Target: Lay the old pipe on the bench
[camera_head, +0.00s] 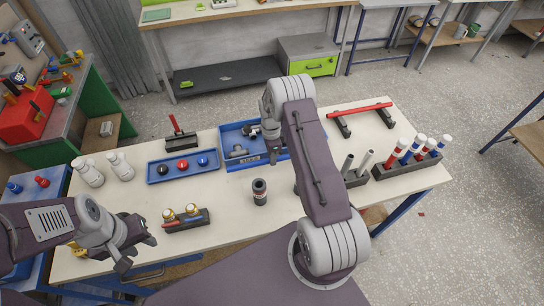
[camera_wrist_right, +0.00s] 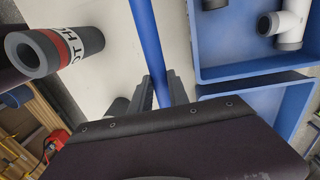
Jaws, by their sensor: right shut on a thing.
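My right gripper (camera_head: 272,150) is over the front part of the blue tray on the bench (camera_head: 225,225). In the right wrist view, a slim blue pipe (camera_wrist_right: 148,45) runs between its fingers (camera_wrist_right: 161,92), and it is shut on that pipe. The head view does not clearly show the held pipe. A red pipe (camera_head: 358,107) lies across two dark supports at the bench's back right. A dark, hollow pipe piece (camera_head: 260,191) stands upright near the front; the wrist view shows its red band and lettering (camera_wrist_right: 55,50). My left gripper (camera_head: 138,250) is open and empty at the front left.
The blue tray (camera_wrist_right: 198,45) holds grey and white fittings. A rack of coloured tubes (camera_head: 407,165) stands right. Bare bench top lies around the upright piece.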

